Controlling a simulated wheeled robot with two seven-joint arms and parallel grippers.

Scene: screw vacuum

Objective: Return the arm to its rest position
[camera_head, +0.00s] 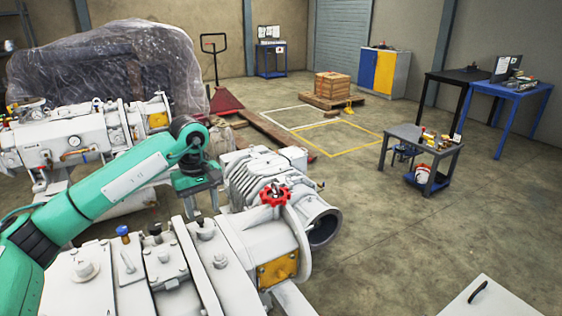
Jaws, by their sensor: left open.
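My left arm (125,183) is teal and reaches in from the left, over a large white screw vacuum pump (225,265). Its wrist bends down at the dark joint, and my left gripper (200,208) points downward above the pump's top. The gripper is open, and I see nothing held in it. Its fingertips are small and close to the pump's fittings, so I cannot tell whether they touch. A red handwheel (275,195) sits on the pump to the right of the gripper, apart from it. My right gripper is not in view.
Another white pump (75,140) and a plastic-covered machine (105,65) stand behind the arm. A small grey table (420,138) with items is at right. A white surface with a black handle (490,300) is at lower right. The concrete floor between is open.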

